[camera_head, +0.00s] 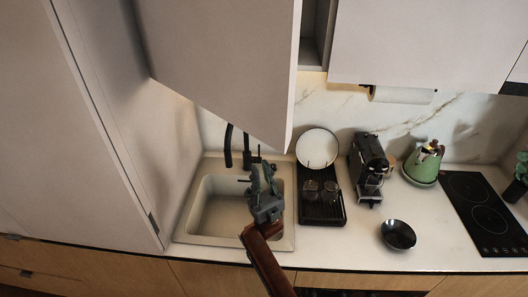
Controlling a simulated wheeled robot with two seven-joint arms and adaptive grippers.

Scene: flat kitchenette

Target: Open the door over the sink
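The pale grey door over the sink (220,60) is a large flat panel at the upper middle. It stands swung out from its cabinet, and a strip of the open cabinet's inside (316,38) shows past its right edge. My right gripper (263,172) is below the door's lower edge, over the right part of the sink (221,207). It points up and away, apart from the door as far as I can see. Its fingers are small and dark against the sink, so their opening is unclear. No object shows in them. My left gripper is out of view.
A black faucet (229,146) stands behind the sink. A black drying rack (321,206) with a plate (317,147) and glasses, a coffee machine (368,165), a dark bowl (398,235) and a green kettle (424,165) are to the right. A tall cabinet (100,120) borders the left.

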